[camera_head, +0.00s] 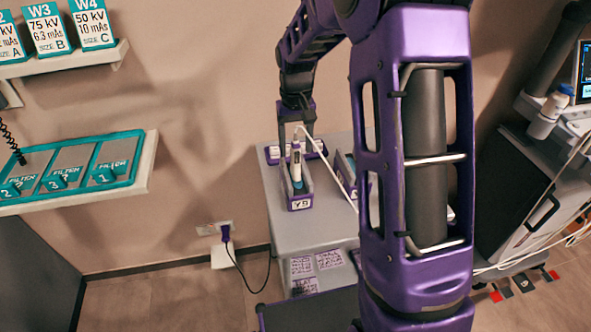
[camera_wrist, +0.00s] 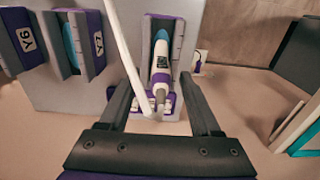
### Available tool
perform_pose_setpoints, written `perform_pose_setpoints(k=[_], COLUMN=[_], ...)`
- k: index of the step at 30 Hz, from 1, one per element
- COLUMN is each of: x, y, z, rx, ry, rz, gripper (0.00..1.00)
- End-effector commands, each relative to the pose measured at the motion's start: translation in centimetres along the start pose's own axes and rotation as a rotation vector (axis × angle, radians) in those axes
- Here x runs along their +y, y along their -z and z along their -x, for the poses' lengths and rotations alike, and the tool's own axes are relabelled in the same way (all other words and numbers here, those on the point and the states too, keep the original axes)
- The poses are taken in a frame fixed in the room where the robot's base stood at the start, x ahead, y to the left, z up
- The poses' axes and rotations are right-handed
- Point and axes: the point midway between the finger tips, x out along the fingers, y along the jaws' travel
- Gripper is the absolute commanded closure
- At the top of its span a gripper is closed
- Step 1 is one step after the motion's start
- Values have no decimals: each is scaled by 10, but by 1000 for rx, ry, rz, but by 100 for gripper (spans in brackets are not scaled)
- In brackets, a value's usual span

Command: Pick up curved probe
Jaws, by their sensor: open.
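A white cable (camera_wrist: 122,45) passes close to the left finger.
Other holders, marked Y6 (camera_wrist: 22,42) and Y7 (camera_wrist: 90,35), stand left in the wrist view. The grey cart (camera_head: 275,245) is partly hidden by my arm. A filter shelf (camera_head: 148,170) is at left, a machine (camera_head: 530,185) at right. Open floor lies front left.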

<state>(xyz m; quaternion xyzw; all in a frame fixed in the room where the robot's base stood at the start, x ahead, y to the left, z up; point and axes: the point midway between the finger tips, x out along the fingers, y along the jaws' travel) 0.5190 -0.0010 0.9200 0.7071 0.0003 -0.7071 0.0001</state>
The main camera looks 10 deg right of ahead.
Motion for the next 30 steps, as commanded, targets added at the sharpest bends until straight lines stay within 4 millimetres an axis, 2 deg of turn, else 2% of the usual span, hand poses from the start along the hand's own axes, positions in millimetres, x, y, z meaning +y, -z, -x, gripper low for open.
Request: perform_pose_setpoints(k=[1, 4, 12, 22, 23, 30], x=[-2, -1, -1, -1, -1, -1], y=[0, 0, 0, 0, 0, 0], z=[-11, -24, -27, -26, -26, -26], rx=[-3, -2, 0, 0, 0, 0], ry=[1, 0, 0, 0, 0, 0], rz=[1, -1, -1, -1, -1, -1], gripper=[36, 36, 37, 97, 100, 100])
